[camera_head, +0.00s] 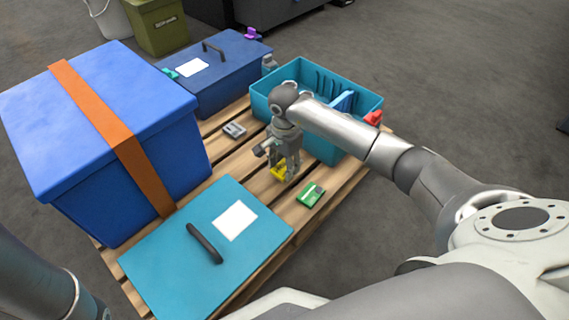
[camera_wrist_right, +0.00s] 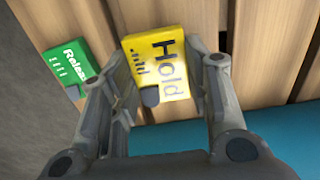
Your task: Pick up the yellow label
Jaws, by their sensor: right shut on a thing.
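The yellow label (camera_wrist_right: 157,62), with the word "Hold" on it, lies between the fingers of my right gripper (camera_wrist_right: 160,90) in the right wrist view. In the head view the yellow label (camera_head: 279,170) shows partly below my right gripper (camera_head: 287,176), which points down at the wooden pallet. The right gripper is shut on the label, at or just above the slats; I cannot tell whether the label still touches them. My left gripper is not in view.
A green label (camera_head: 311,194) lies close by on the pallet, and a grey one (camera_head: 234,130) lies farther back. A teal open bin (camera_head: 322,148) stands behind the gripper. A teal lidded box (camera_head: 171,250) and a strapped blue box (camera_head: 165,150) stand left.

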